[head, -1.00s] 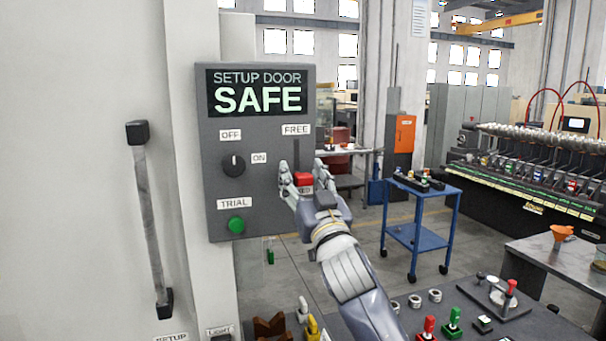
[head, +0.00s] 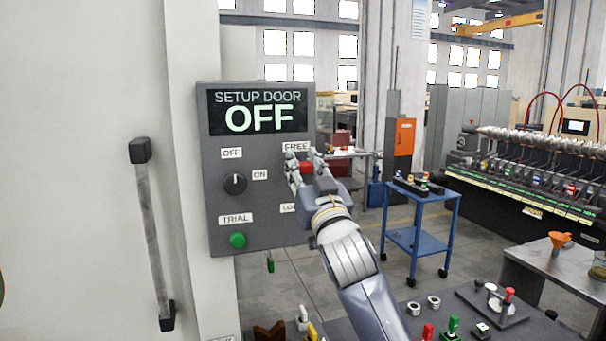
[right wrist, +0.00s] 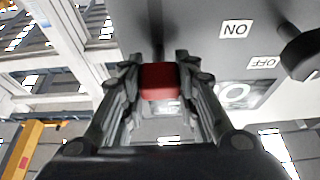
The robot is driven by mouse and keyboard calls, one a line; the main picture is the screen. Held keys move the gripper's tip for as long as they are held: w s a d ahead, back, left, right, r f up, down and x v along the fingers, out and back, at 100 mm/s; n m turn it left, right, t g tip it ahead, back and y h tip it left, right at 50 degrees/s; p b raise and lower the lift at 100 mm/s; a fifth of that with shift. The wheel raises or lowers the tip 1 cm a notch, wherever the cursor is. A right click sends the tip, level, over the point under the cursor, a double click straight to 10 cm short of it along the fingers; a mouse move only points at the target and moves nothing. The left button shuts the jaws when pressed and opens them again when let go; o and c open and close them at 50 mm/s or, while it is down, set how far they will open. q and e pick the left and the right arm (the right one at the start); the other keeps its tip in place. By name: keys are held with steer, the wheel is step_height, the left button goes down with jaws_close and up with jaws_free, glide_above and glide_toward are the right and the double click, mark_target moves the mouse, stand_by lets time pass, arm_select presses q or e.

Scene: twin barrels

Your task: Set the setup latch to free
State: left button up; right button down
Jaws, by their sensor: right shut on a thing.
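The setup latch is a red block on the right side of the grey panel (head: 258,210). My right gripper (head: 305,165) is shut on the red latch (head: 306,168), just under the FREE label (head: 296,146). The lower label, partly hidden by my gripper, begins with "LO". In the right wrist view the red latch (right wrist: 159,82) sits between the two fingers. The panel's display (head: 258,111) reads SETUP DOOR OFF. My left gripper is not in view.
The panel also has a black knob (head: 235,183) and a green TRIAL button (head: 237,240). A door handle (head: 153,235) is at the left. A blue cart (head: 415,235) stands to the right. A bench with coloured levers is below.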

steer(key=shift+s+r, duration=0.1)
steer(key=shift+r, duration=0.25)
steer(key=c, duration=1.2)
jaws_free()
steer(key=shift+f, duration=0.15)
steer(key=shift+f, duration=0.1)
steer(key=v, duration=1.1)
steer(key=shift+s+d, duration=0.15)
steer(key=shift+s, duration=0.15)
steer(key=shift+f, duration=0.2)
